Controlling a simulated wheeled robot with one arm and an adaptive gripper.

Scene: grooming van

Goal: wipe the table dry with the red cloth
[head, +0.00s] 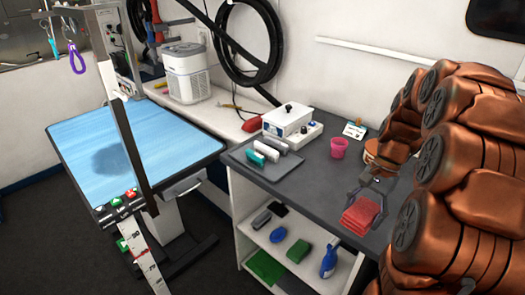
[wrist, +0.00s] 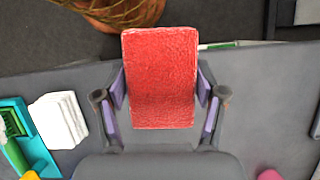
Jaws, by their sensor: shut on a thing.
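The red cloth (head: 360,213) is a folded pad over the front part of the dark grey counter. In the wrist view the red cloth (wrist: 160,78) sits between the two purple-padded fingers of my gripper (wrist: 162,92), which is shut on its sides. In the head view my gripper (head: 367,192) reaches onto the cloth from behind. I cannot tell whether the cloth touches the counter. The grooming table (head: 75,140) at the left has a light blue top with a dark wet patch (head: 118,160) near its middle.
The counter (head: 325,180) holds a grey tray (head: 240,157) with rolls, a white box (head: 287,120) and a pink cup (head: 339,147). Shelves below hold bottles and brushes. Dark floor lies in front.

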